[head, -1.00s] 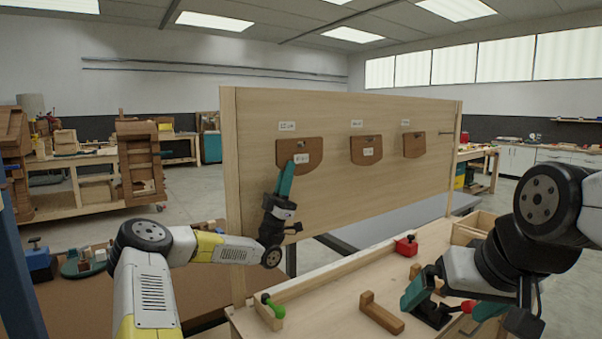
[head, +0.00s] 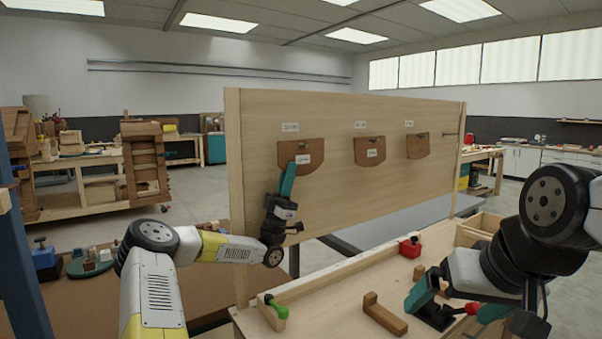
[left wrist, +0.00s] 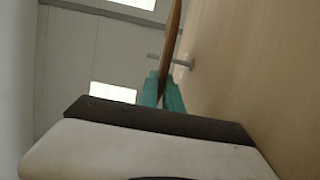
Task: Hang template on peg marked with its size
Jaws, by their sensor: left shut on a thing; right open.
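My left gripper (head: 287,180) is shut on the lower edge of the leftmost brown template (head: 288,154), which has a white size label too small to read. The template lies close to the upright wooden board (head: 350,200), below a white peg label (head: 290,127). In the left wrist view the template (left wrist: 173,35) is edge-on between the teal fingers (left wrist: 163,92). A metal peg (left wrist: 184,63) shows on both sides of it; I cannot tell whether it passes through the template's hole. My right gripper (head: 452,306) is open and low over the bench.
Two more brown templates hang on the board, a middle one (head: 363,146) and a right one (head: 418,146). A bare peg (head: 448,133) sticks out at the far right. The bench holds a wooden block (head: 385,318), a red-topped thing (head: 410,246) and a green-handled tool (head: 277,308).

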